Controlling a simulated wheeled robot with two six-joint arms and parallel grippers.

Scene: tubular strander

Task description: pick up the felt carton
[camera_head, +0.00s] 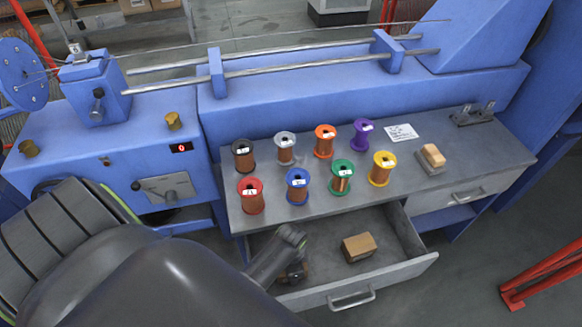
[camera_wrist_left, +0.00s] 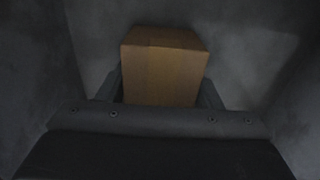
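A brown carton (camera_wrist_left: 162,70) shows in the left wrist view, between the two fingers of my left gripper (camera_wrist_left: 163,92). The fingers sit close along its sides; whether they press on it I cannot tell. In the head view my left gripper (camera_head: 291,262) reaches down into the open drawer, and a brown carton (camera_head: 298,272) there is mostly hidden by it. A second brown carton (camera_head: 358,247) lies in the drawer to the right, apart from the gripper. I can read no label telling which is felt. My right gripper is not in view.
The open drawer (camera_head: 403,267) has walls close around my left gripper. Above it, the grey bench (camera_head: 465,160) carries several coloured wire spools, a white card (camera_head: 401,132) and a small tan block (camera_head: 433,155) on a grey base. A blue machine stands behind.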

